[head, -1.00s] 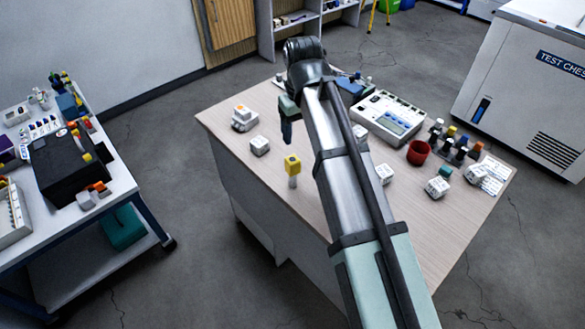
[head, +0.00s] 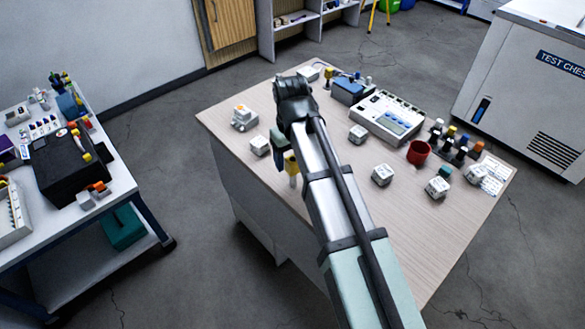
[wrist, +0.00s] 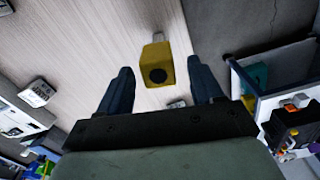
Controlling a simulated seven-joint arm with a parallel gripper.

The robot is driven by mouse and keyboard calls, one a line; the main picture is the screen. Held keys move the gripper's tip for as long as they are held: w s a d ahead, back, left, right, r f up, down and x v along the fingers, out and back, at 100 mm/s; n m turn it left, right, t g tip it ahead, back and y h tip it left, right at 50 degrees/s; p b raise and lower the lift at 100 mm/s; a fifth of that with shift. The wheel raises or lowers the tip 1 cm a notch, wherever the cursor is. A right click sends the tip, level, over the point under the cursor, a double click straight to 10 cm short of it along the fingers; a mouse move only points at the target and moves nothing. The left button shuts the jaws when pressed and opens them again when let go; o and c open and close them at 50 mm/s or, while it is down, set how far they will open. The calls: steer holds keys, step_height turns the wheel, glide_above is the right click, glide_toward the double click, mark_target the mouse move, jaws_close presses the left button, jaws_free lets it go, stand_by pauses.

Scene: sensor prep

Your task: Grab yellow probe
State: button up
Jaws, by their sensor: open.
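The yellow probe (head: 291,163) stands on the wooden table, a yellow block head on a pale stem. In the head view my gripper (head: 279,152) is right at it and partly covers its head. In the wrist view the yellow probe (wrist: 158,66) shows its yellow head with a dark round spot, just ahead of and between the two blue fingers of my gripper (wrist: 160,85). The fingers are open, with a gap on each side of the head.
White cubes (head: 260,145) (head: 382,174) lie around on the table (head: 340,215). A meter box (head: 388,118), a red cup (head: 418,152) and a rack of coloured vials (head: 455,145) stand on the right.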

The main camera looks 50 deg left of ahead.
mark_target(293, 171)
steer(key=shift+d+f, duration=0.15)
steer(key=shift+f, duration=1.2)
steer(key=shift+d+f, duration=0.15)
steer(key=shift+f, duration=1.15)
steer(key=c, duration=1.1)
